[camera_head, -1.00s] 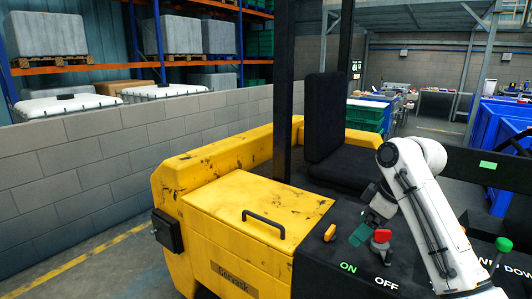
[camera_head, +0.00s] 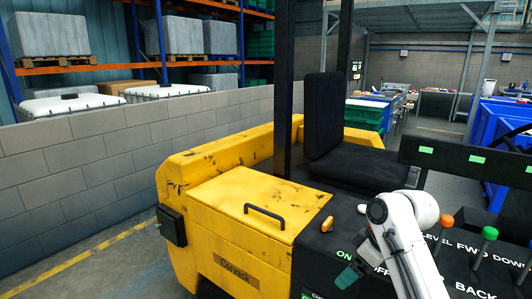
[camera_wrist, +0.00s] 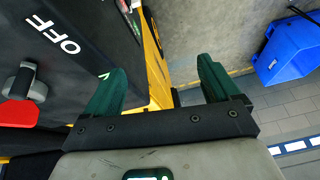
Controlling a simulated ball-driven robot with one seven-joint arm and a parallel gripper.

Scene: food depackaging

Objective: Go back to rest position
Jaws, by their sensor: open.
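My gripper (camera_wrist: 160,80) shows in the wrist view with its two green fingers wide apart and nothing between them. In the head view its green finger part (camera_head: 347,277) hangs low, in front of the black control panel (camera_head: 318,243) of the yellow forklift. My white arm reaches up from the bottom right and bends down to it, covering part of the panel lettering. In the wrist view, a red switch (camera_wrist: 18,112) with a grey part sits on the panel at the left, by the word OFF, apart from my fingers. My arm hides the switch in the head view.
The forklift's yellow cover (camera_head: 245,215) and black seat (camera_head: 350,165) lie beyond. An orange-topped lever (camera_head: 447,221) and a green-topped lever (camera_head: 489,233) stand right of my arm. A blue bin (camera_wrist: 290,48) is on the floor. Open floor lies left of the forklift.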

